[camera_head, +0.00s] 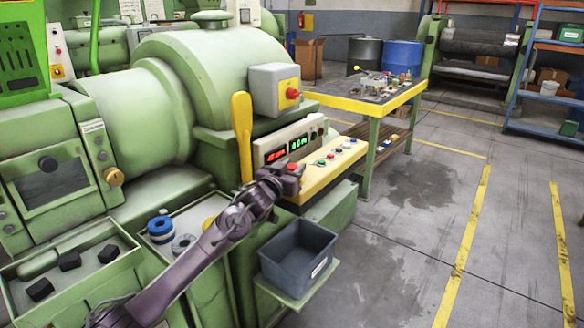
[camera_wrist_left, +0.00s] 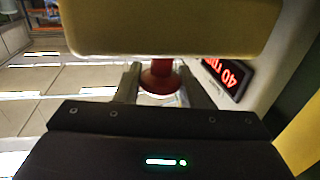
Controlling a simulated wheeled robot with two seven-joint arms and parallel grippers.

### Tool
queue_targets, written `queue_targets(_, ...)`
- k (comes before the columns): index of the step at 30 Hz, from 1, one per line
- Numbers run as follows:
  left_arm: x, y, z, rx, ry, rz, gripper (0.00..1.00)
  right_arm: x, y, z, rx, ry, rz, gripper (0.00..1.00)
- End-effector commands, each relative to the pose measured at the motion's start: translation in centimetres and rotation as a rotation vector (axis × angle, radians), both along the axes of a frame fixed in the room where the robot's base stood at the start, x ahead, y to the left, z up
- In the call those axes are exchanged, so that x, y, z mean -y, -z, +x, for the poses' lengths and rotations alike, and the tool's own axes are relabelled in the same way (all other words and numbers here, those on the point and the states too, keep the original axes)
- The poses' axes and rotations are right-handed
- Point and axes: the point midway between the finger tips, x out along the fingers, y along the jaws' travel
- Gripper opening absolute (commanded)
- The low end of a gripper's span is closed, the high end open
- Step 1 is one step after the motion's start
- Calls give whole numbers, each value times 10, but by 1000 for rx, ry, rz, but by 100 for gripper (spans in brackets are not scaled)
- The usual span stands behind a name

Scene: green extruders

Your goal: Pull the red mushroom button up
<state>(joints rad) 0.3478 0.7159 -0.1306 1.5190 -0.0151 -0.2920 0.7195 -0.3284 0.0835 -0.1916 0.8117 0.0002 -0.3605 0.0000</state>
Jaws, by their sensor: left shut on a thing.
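The red mushroom button (camera_head: 292,167) sits at the left end of the sloping yellow control panel (camera_head: 323,170). It also shows in the left wrist view (camera_wrist_left: 160,79), red with a narrower neck against the pale yellow panel (camera_wrist_left: 170,28). My left gripper (camera_head: 287,179) is at this button, its fingers (camera_wrist_left: 160,88) on either side of the red head and closed on it. The fingers and wrist hide part of the button in the head view. My right gripper is not in view.
A digital display (camera_head: 278,156) stands behind the panel. A yellow lever (camera_head: 242,135) rises just left of it. Another red button (camera_head: 292,94) is on a grey box above. A dark bin (camera_head: 298,252) sits below the panel. The floor to the right is clear.

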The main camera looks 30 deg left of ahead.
Motion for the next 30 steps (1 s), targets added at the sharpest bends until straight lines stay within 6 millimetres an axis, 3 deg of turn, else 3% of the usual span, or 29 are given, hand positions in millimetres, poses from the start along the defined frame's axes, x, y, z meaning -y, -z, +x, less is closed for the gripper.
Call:
queue_targets(3, -1, -6, 0, 12, -2, 0, 0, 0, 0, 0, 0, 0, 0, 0)
queue_targets(4, -1, -6, 0, 12, -2, 0, 39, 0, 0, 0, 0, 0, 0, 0)
queue_targets(8, -1, -5, 0, 11, -2, 0, 56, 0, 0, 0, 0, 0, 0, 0)
queue_targets(20, 0, -2, -6, 6, 0, 1, 58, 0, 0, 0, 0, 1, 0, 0)
queue_targets(30, 6, -2, -53, 6, 0, 3, 58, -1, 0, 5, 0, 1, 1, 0)
